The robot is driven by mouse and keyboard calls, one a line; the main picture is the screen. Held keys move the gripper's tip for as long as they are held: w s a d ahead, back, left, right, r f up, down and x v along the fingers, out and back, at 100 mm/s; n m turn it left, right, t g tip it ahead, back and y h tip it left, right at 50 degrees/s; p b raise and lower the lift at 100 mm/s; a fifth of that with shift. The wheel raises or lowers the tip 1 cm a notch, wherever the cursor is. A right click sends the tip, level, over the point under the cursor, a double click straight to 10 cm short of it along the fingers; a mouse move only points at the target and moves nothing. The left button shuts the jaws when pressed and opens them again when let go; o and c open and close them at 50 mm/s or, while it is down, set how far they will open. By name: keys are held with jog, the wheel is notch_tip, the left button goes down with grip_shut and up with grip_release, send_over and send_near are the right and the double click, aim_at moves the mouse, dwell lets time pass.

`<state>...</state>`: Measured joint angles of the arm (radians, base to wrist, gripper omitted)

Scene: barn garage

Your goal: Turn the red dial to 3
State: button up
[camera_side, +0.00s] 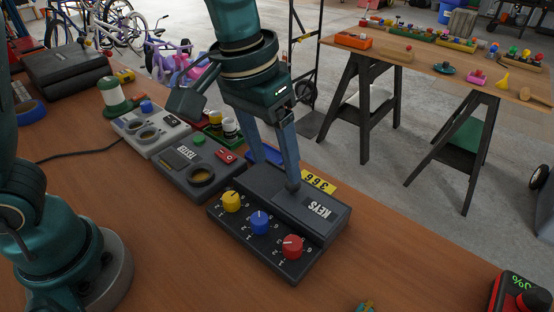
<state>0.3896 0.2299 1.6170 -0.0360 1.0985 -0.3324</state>
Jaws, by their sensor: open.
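The red dial (292,247) is a round knob with a pale pointer mark, at the right end of a row of three on the dark KEYS box (263,271). The blue dial (260,222) is in the middle and the yellow dial (231,201) at the left. Small numbers surround the dials, too small to read surely. My gripper (276,175) is open, pointing down, with its blue-grey fingers apart. It is over the back part of the box, behind the dials and apart from the red dial. One fingertip overlaps the raised lid in the picture; contact cannot be told.
A yellow label marked 366 (319,182) lies at the box's back edge. The dark TESTER box (200,168) and a grey panel (150,131) stand to the left. A red device (520,294) is at the lower right.

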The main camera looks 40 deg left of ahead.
jog(key=m+g, duration=0.2)
send_over(293, 242)
jog(key=shift+y, duration=0.4)
notch_tip(293, 242, down, 7)
jog(key=shift+a+f, duration=0.15)
jog(key=shift+f, duration=2.4)
grip_shut()
